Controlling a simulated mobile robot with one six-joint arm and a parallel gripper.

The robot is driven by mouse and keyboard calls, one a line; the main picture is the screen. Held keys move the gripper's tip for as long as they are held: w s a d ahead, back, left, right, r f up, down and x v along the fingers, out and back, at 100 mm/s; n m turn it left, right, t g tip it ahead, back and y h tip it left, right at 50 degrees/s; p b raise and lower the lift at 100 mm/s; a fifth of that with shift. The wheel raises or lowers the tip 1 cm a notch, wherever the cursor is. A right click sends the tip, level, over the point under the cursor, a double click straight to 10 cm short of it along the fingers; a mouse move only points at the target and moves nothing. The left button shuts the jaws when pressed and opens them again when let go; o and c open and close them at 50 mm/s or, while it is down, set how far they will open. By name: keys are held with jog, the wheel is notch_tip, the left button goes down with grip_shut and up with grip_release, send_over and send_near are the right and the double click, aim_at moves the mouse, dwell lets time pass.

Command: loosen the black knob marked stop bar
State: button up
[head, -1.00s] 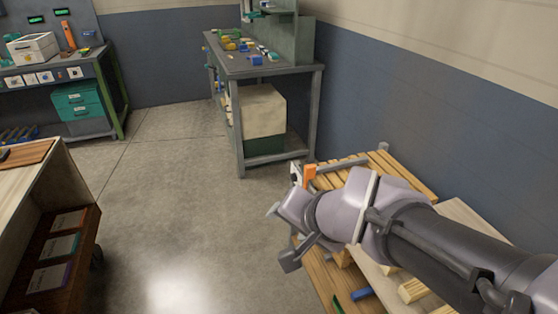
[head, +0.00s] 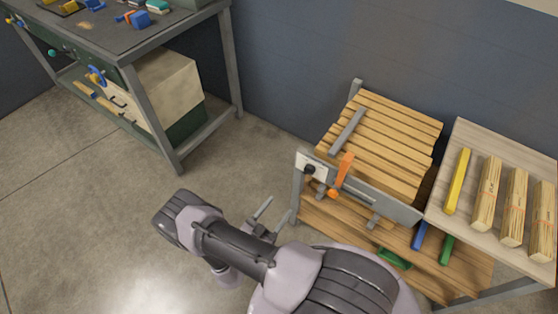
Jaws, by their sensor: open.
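A small black knob (head: 309,170) sits on a white plate (head: 301,162) at the front left corner of a slatted wooden rack (head: 385,140). Any marking on the plate is too small to read. A grey metal bar (head: 347,131) lies across the left part of the slats. An orange lever (head: 344,170) stands just right of the knob. My gripper (head: 273,214) is open and empty, apart from the knob, lower and to its left in the picture. Its two grey fingers point up and right. My arm hides part of the floor and the rack's lower front.
A board (head: 462,230) right of the rack holds a yellow bar (head: 457,181) and several wood bundles (head: 487,193). A lower wooden shelf (head: 330,228) carries green and blue pieces. A grey workbench (head: 128,35) stands at upper left. The floor between is clear.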

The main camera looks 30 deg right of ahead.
aim_at(309, 171)
jog(key=s+b+x, duration=0.1)
jog(key=b+x, duration=0.4)
jog(key=x, duration=1.2)
jog(key=shift+d, duration=0.4)
jog(key=shift+w, duration=0.15)
jog(key=shift+c, duration=0.2)
grip_shut()
